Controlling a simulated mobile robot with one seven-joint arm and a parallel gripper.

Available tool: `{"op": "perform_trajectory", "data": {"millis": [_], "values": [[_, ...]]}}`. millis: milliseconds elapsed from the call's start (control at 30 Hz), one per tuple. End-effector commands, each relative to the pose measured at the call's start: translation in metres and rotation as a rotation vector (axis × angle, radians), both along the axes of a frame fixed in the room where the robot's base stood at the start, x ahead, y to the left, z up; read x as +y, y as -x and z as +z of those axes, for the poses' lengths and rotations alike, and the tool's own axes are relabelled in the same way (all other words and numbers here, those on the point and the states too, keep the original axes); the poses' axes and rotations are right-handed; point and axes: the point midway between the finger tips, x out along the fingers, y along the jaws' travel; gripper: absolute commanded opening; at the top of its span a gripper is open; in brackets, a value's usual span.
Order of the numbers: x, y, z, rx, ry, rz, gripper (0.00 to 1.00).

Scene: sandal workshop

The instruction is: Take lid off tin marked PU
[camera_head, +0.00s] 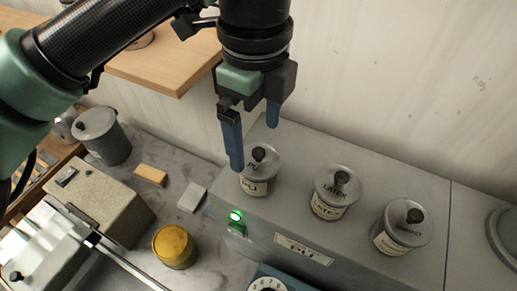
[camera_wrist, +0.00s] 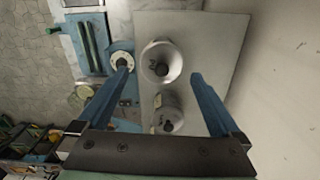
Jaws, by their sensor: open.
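The tin marked PU (camera_head: 251,187) stands upright on the left end of a grey cabinet. Its grey lid (camera_head: 270,163) is on, with a black knob (camera_head: 258,154) on top. My gripper (camera_head: 255,147) is open and empty, pointing down over this tin. Its blue fingers are apart; in the head view one tip overlaps the tin's left edge and the other shows above and behind the lid. In the wrist view, my gripper (camera_wrist: 160,72) has the lid (camera_wrist: 174,58) and knob between its fingertips in the picture, seemingly farther down. The gap to the lid is hard to judge.
A tin marked LATEX (camera_head: 328,208) and another lidded tin (camera_head: 390,243) stand in a row to the right on the cabinet (camera_head: 300,155). The wall is close behind. A yellow tin (camera_head: 174,247), a sponge-like block (camera_head: 150,175) and a grey lidded pot (camera_head: 104,138) are at left.

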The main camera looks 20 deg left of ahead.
Motion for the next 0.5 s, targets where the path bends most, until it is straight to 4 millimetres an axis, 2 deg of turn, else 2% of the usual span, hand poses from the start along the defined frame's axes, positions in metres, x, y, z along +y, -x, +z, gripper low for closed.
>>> {"op": "perform_trajectory", "data": {"millis": [300, 500], "values": [[-0.003, -0.001, -0.034, 0.0, 0.001, -0.001, 1.0], [-0.003, -0.001, -0.037, -0.001, 0.001, -0.001, 1.0]]}}
